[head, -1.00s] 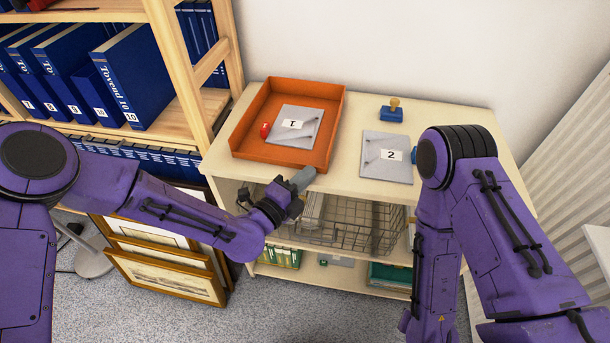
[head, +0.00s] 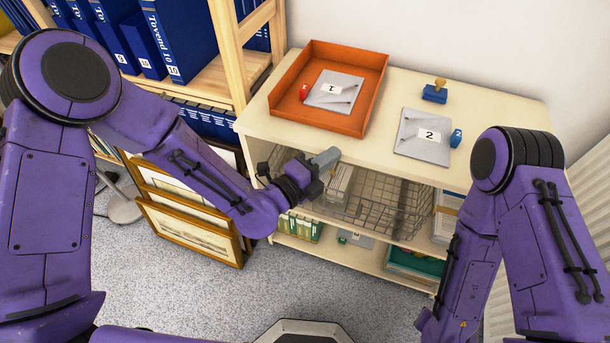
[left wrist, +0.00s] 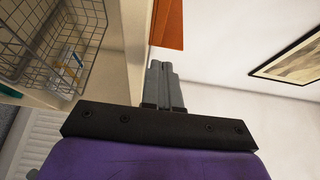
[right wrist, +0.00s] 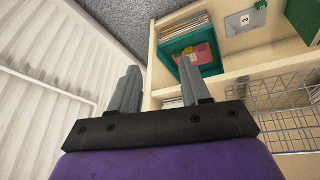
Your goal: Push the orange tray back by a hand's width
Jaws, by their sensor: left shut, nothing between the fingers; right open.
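The orange tray (head: 330,119) sits on the left part of the cream cabinet top (head: 388,158). It holds a grey clipboard marked 1 (head: 333,96) and a small red object (head: 304,92). My left gripper (head: 327,158) is shut and empty at the cabinet's front edge, before the tray's front right part, with a gap between. In the left wrist view its fingertips (left wrist: 160,66) point towards the orange tray (left wrist: 168,22), just short of it. My right gripper (right wrist: 157,75) is open and empty beside the cabinet in the right wrist view; the head view hides its fingers.
A grey clipboard marked 2 (head: 424,147), a blue object (head: 456,139) and a blue stamp (head: 434,94) lie right of the tray. A wire basket (head: 375,200) stands below. A wooden bookcase (head: 228,45) is close at left; framed prints (head: 190,228) lean below.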

